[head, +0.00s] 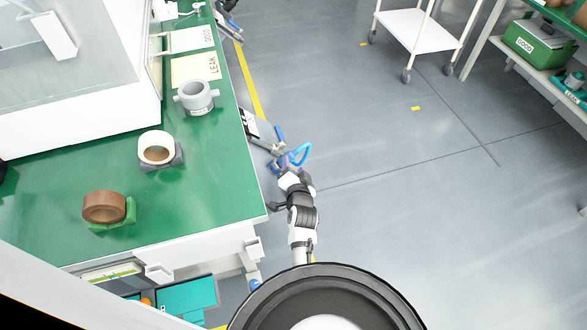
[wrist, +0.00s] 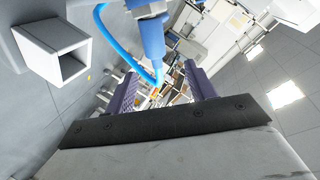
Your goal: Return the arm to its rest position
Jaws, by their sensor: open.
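My arm (head: 303,215) reaches out beside the right edge of the green workbench (head: 203,213), over the grey floor. My gripper (head: 277,163) is at its far end, near the bench's side. In the wrist view the two purple fingers of my gripper (wrist: 160,82) stand well apart. Nothing is held between them. A blue cylindrical part with a curved blue hose (wrist: 151,38) shows in front of the fingers. A blue loop also shows by the gripper in the head view (head: 301,153). I cannot tell whether the hose touches the fingers.
A grey cylindrical part (head: 197,97) stands by the LEAK sheet (head: 196,69) on the bench. A cream tape roll (head: 157,147) and a brown tape roll (head: 103,207) sit on holders. A white trolley (head: 417,31) stands behind. The floor right of my arm is clear.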

